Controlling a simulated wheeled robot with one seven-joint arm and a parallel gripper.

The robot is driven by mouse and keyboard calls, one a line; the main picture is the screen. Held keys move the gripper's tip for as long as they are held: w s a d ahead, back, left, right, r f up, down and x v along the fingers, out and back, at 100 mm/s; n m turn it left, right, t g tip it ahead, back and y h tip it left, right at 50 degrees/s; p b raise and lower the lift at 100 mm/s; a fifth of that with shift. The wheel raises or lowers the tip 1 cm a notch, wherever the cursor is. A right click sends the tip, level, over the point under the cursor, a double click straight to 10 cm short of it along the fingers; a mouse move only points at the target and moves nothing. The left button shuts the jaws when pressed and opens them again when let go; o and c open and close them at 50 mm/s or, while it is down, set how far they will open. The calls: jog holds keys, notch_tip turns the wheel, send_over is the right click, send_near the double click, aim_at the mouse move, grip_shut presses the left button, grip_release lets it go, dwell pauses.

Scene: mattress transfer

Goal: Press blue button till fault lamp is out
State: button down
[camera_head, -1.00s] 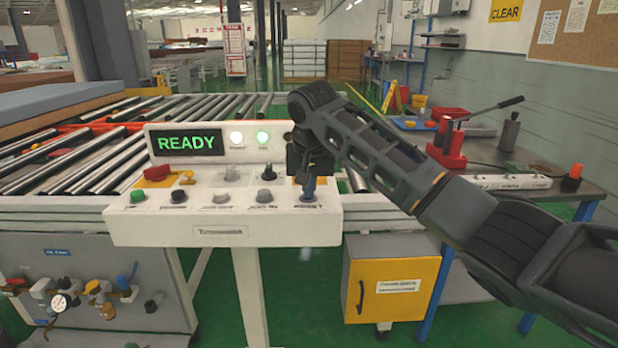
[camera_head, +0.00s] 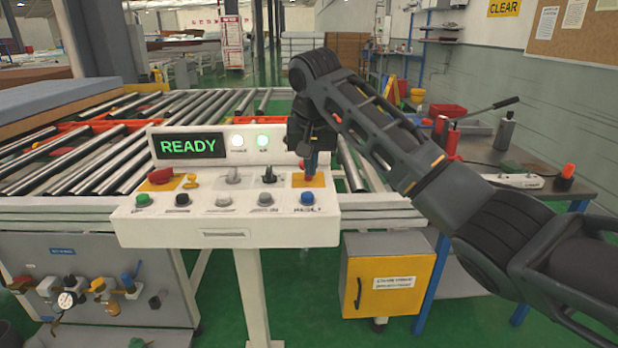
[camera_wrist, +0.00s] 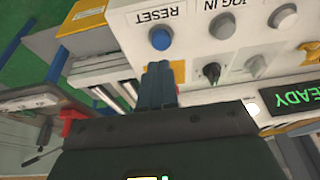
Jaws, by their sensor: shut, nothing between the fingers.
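The blue button (camera_head: 307,198) is at the right end of the lower row on the white control panel. In the wrist view the blue button (camera_wrist: 161,39) shows uncovered beside the word RESET. My gripper (camera_head: 309,170) is shut and empty, just above and behind the button. Its fingertips (camera_wrist: 157,66) look apart from the button in the wrist view. The green display (camera_head: 188,146) reads READY. A whitish lamp (camera_head: 238,141) and a green lamp (camera_head: 263,142) beside it are lit. I see no lit red fault lamp.
A red knob (camera_head: 161,175) on a yellow plate is at the panel's left. A black selector (camera_head: 269,175) and grey button (camera_head: 265,199) stand close left of my gripper. A roller conveyor (camera_head: 110,165) lies behind. A yellow box (camera_head: 390,262) is below right.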

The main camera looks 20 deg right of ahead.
jog(key=v, duration=0.6)
dwell(0.3)
jog(key=s+a+f+t+y, duration=0.15)
jog(key=s+a+f, duration=0.25)
jog(key=f, duration=0.4)
jog(key=s+a+f+n+t+y, duration=0.15)
jog(key=s+a+f, duration=0.3)
jog(key=f, duration=0.45)
jog(key=s+a+f+t+y, duration=0.1)
jog(key=s+a+f+y, duration=0.2)
jog(key=a+f, duration=0.35)
jog(key=s+d+f+m+t, duration=0.1)
jog(key=s+f+t, duration=0.1)
jog(key=s+f, duration=0.65)
jog(key=s+d+t+h, duration=0.2)
jog(key=s+d, duration=0.1)
jog(key=s, duration=0.8)
jog(key=s+d+t+h, duration=0.1)
jog(key=s+d, duration=0.3)
jog(key=s, duration=0.7)
jog(key=s+d+r+n+t+h, duration=0.1)
jog(key=s+d+r, duration=0.2)
jog(key=s+r, duration=0.4)
jog(key=s+d+r+n+t+h, duration=0.1)
jog(key=s+d+r+n, duration=0.1)
jog(key=s+d+r, duration=0.2)
jog(key=r+v, duration=0.1)
jog(key=v, duration=0.4)
jog(key=shift+s+r, duration=0.2)
jog(key=shift+r, duration=0.1)
